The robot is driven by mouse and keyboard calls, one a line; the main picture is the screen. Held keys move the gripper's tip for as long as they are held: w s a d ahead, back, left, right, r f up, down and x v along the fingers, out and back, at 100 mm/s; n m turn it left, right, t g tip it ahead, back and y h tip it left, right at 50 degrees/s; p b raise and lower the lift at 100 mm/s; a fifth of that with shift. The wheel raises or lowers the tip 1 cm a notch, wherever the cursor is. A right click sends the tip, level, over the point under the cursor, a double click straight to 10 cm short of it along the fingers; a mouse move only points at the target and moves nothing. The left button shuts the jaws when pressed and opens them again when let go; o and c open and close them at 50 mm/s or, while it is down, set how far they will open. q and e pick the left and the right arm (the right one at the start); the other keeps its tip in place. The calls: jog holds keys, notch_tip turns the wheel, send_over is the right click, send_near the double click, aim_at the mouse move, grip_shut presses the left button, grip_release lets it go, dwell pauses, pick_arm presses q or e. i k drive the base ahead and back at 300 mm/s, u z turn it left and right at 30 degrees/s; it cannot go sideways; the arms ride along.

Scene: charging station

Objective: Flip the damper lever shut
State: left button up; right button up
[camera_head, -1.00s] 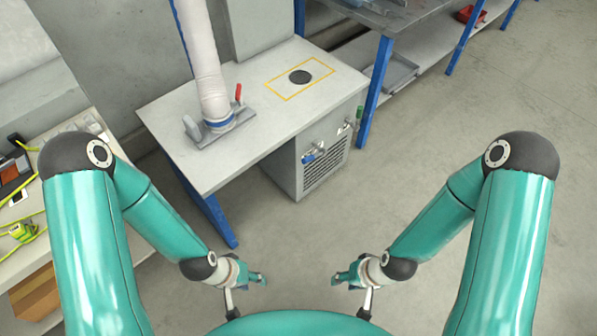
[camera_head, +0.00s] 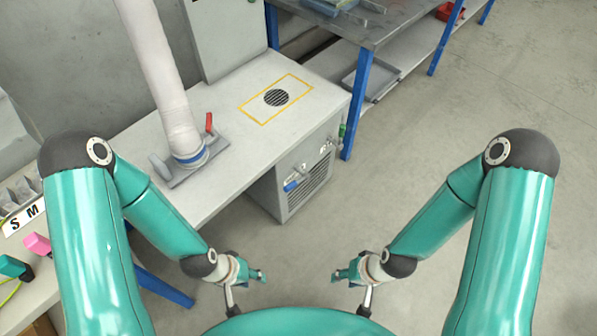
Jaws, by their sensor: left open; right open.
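A red lever (camera_head: 209,122) stands roughly upright beside the collar of a white flexible hose (camera_head: 165,85). The hose ends in a blue-ringed collar on a flat grey plate (camera_head: 182,178) on the white bench top. I take the red lever to be the damper lever; no label is readable. My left gripper (camera_head: 255,279) is open and empty, low in front of the bench and well away from the lever. My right gripper (camera_head: 345,277) is open and empty, to the right of it, also far from the lever.
A yellow-outlined rectangle with a round slotted grille (camera_head: 276,97) is on the bench (camera_head: 226,146). Below stands a grey cabinet (camera_head: 305,180) with blue and green valve handles. A blue-legged table (camera_head: 390,25) is behind right. A side bench is at left. The right floor is clear.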

aim_at(296, 183)
jog(key=z, duration=0.05)
jog(key=i, duration=0.4)
jog(key=u, duration=0.35)
jog(key=k, duration=1.75)
jog(key=z, duration=0.5)
jog(key=i, duration=1)
jog(key=u, duration=0.05)
